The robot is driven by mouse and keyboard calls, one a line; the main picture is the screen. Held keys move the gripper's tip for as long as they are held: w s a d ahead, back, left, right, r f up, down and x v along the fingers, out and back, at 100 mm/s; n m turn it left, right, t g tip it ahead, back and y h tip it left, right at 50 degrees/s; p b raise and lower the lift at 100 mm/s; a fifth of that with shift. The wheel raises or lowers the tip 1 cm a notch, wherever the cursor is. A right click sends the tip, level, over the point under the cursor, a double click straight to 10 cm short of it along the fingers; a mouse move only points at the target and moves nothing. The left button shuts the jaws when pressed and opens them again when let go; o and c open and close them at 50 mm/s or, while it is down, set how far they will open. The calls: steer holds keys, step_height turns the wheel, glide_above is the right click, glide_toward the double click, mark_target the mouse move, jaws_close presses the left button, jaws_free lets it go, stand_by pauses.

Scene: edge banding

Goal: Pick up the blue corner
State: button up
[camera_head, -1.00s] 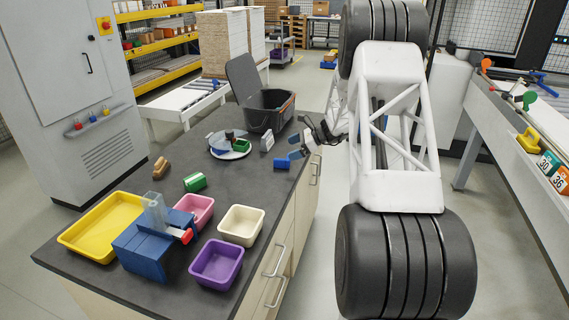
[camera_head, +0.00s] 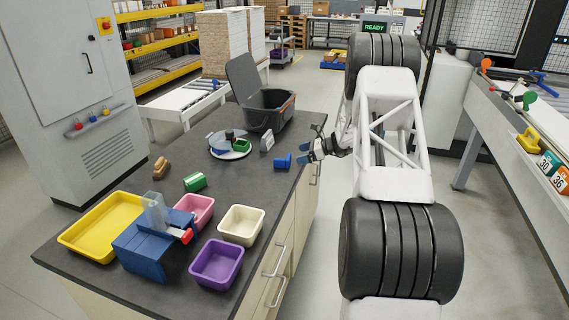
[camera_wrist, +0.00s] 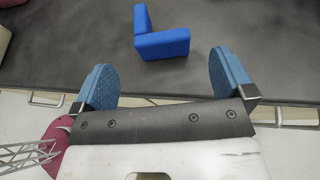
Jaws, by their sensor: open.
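The blue corner (camera_head: 283,161) is a small L-shaped block lying on the dark worktop near its right edge. In the wrist view the blue corner (camera_wrist: 160,40) lies ahead of my fingers, between their lines, with one arm running across and one pointing away. My gripper (camera_head: 310,150) is just right of it, at the worktop edge. In the wrist view my gripper (camera_wrist: 163,78) is open, its two blue pads wide apart with nothing between them. The pads do not touch the corner.
A small upright grey-white piece (camera_head: 267,142) and a round tray (camera_head: 230,150) stand beyond the corner. A dark open bin (camera_head: 268,112) is at the back. A green block (camera_head: 195,182), purple bin (camera_head: 217,264) and cream bin (camera_head: 241,225) are nearer. The worktop around the corner is clear.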

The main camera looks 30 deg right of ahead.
mark_target(290, 157)
steer(key=shift+x, duration=0.9)
steer(key=shift+a, duration=0.1)
steer(key=shift+x, duration=2.55)
steer(key=shift+f, duration=0.1)
steer(key=c, duration=0.9)
